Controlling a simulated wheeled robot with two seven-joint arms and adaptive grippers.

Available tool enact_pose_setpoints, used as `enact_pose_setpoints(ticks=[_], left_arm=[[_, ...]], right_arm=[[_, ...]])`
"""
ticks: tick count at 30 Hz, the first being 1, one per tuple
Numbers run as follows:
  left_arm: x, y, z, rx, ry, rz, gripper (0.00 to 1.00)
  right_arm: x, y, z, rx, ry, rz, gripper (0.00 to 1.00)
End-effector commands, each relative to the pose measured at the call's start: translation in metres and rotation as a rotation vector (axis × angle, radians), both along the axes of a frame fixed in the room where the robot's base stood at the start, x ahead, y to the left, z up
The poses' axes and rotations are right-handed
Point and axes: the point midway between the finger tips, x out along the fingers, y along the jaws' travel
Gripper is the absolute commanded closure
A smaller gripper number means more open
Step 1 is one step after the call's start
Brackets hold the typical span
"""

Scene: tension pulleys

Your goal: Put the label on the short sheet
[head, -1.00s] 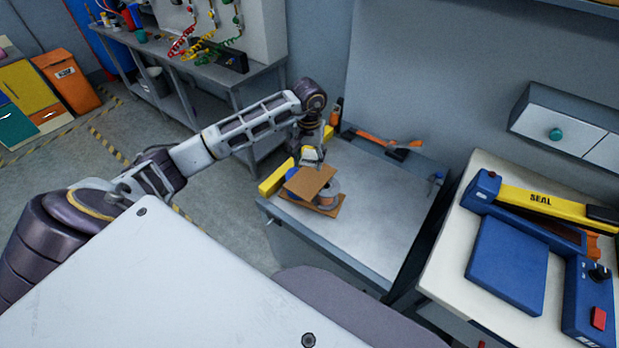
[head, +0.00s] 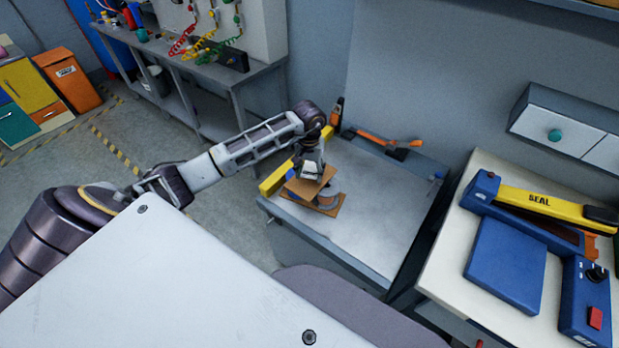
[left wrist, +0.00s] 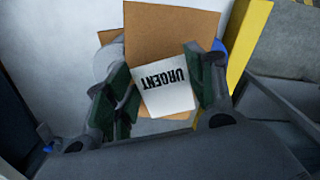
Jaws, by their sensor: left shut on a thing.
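My left gripper (head: 309,176) is over a small cardboard stack on the metal bench. In the left wrist view its green-padded fingers (left wrist: 165,90) are shut on a white label (left wrist: 165,84) marked URGENT, which appears upside down. Behind the label is a brown upper sheet (left wrist: 170,38), also in the head view (head: 298,188). I cannot tell whether the label touches it. A second brown piece (head: 322,208) lies lower, under a grey round thing (head: 334,190). Which sheet is the short one is not clear. My right gripper is out of view.
A yellow bar (head: 274,180) runs along the bench's left edge. An orange-handled tool (head: 375,140) lies at the back of the bench (head: 385,195). The bench's right part is clear. A blue and yellow sealer (head: 508,262) stands on the table at right.

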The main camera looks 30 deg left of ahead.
Motion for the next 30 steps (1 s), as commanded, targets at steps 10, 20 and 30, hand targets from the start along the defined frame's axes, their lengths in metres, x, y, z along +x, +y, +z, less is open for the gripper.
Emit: enact_pose_setpoints(ticks=[10,20,30], left_arm=[[-0.001,-0.001,-0.032,-0.002,0.002,0.001,0.55],[-0.001,0.0,-0.035,0.0,0.001,0.0,0.55],[0.0,0.0,-0.039,0.001,0.0,0.0,0.55]], right_arm=[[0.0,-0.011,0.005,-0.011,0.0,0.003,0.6],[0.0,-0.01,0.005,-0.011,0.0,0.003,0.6],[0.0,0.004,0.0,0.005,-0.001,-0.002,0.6]])
